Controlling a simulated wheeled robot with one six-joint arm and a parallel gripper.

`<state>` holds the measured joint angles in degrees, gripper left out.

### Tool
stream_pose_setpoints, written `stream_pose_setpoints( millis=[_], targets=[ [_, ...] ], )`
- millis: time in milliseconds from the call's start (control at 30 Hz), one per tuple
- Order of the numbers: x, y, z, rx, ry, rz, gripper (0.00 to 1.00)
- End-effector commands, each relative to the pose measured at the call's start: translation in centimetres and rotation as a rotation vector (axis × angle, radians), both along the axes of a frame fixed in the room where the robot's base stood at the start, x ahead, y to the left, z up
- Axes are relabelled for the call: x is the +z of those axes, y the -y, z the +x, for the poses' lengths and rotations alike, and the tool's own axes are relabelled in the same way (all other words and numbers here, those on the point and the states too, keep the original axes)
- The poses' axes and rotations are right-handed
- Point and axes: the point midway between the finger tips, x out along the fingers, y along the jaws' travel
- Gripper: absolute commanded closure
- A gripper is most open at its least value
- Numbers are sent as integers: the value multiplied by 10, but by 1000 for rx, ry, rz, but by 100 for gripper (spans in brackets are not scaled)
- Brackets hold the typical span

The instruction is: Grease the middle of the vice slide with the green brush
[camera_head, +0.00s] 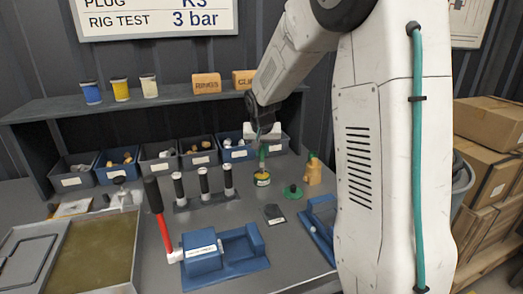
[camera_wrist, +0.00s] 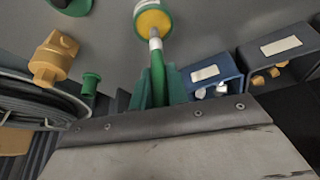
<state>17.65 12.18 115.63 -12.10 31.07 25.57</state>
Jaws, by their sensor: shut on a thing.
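My gripper (camera_head: 263,136) is shut on the green brush (camera_head: 262,154), which hangs down from the fingers. In the wrist view the gripper (camera_wrist: 158,88) grips the green handle (camera_wrist: 157,62), which has a pale band towards its far end. The brush end is at a small round tin with yellow in it (camera_head: 262,180), also in the wrist view (camera_wrist: 153,20). I cannot tell whether the bristles touch the yellow. A blue vice (camera_head: 232,254) with a pale label stands on the bench front, left of the tin. Its slide is not clearly visible.
A red lever with a black grip (camera_head: 159,212) rises left of the vice. Several dark-handled upright tools (camera_head: 203,187) stand behind it. A green knobbed piece (camera_head: 292,191) and a tan fitting (camera_head: 313,171) are right of the tin. Another blue fixture (camera_head: 320,222) is partly hidden by my arm.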

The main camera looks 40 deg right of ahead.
Motion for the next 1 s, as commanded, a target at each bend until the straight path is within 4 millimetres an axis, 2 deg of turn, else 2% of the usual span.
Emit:
stream_pose_setpoints(
  millis=[1000],
  targets=[
    [-9, 0, 0, 0, 0, 0, 100]
  ],
)
